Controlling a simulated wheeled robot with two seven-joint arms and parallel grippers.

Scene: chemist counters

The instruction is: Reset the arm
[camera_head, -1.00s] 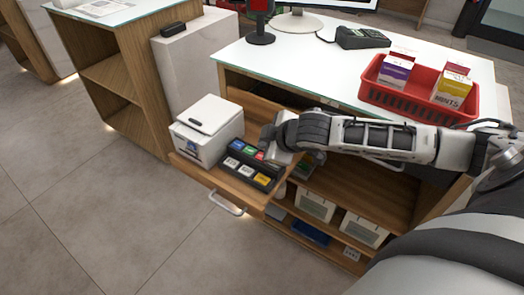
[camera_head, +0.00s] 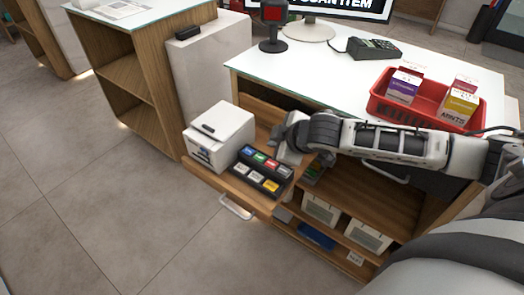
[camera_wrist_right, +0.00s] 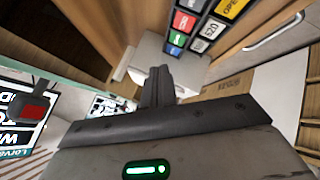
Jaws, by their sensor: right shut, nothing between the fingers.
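My right arm reaches in from the right in the head view. Its gripper (camera_head: 287,155) hangs just right of a black button panel (camera_head: 248,178) with coloured and white keys, which sits in a pulled-out wooden drawer (camera_head: 208,178). In the right wrist view the fingers (camera_wrist_right: 160,85) are together with nothing between them. The panel's keys (camera_wrist_right: 187,22) show beyond them at the top. I cannot tell the exact gap between fingers and panel. My left gripper is not in view.
A white box (camera_head: 220,135) sits in the drawer, left of the panel. The white countertop (camera_head: 310,80) holds a red basket (camera_head: 385,110) with cartons, a card terminal (camera_head: 373,48) and a scanner (camera_head: 272,25). Shelves with white boxes (camera_head: 320,208) lie below the arm. Floor at left is clear.

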